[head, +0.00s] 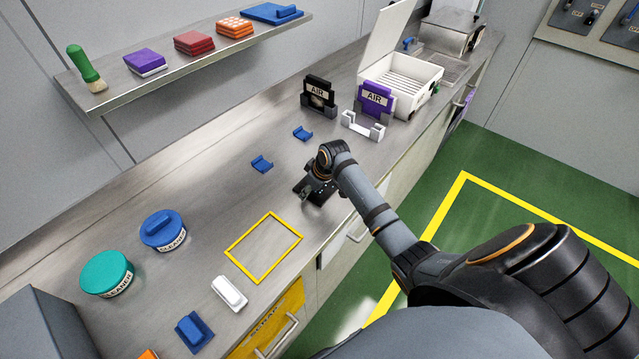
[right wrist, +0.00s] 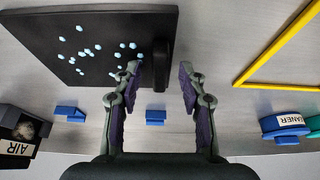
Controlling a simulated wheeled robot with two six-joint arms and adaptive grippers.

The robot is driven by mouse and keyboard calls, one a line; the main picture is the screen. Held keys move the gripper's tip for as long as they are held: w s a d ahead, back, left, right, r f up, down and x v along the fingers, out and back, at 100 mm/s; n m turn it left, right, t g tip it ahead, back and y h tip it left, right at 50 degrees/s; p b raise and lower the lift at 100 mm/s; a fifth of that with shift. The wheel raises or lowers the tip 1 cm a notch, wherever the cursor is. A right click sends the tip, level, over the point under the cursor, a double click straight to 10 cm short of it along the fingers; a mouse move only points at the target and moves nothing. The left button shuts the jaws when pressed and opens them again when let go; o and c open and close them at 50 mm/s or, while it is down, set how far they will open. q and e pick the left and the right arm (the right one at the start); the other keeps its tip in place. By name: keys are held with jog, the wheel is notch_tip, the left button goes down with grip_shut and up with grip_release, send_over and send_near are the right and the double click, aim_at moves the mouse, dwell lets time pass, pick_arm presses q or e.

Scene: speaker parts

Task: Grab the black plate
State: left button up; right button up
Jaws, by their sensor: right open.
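A flat black plate (right wrist: 105,60) speckled with pale blue spots lies on the steel counter, at upper left in the right wrist view. A raised black bar (right wrist: 161,45) runs along its right edge. My right gripper (right wrist: 160,72) is open, with its two fingers on either side of the bar's near end; I cannot tell whether they touch it. In the head view my right gripper (head: 316,190) is over the counter's front part and mostly hides the plate. My left gripper is not in view.
A black AIR block (head: 318,93) and a purple AIR block (head: 375,98) stand behind, near an open white box (head: 412,80). Two small blue brackets (head: 262,164) (head: 302,133) lie nearby. A yellow outlined square (head: 264,247) on the counter is empty. Cleaner tubs (head: 107,272) stand left.

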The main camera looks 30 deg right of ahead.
grip_shut()
dwell(0.4)
jog(key=shift+d+r+b, duration=0.1)
jog(key=shift+r+b, duration=0.2)
jog(key=shift+r, duration=0.3)
jog(key=s+d+r, duration=0.9)
jog(key=d+r, duration=0.1)
jog(key=r, duration=0.2)
jog(key=shift+s+b, duration=0.3)
jog(key=shift+f, duration=0.1)
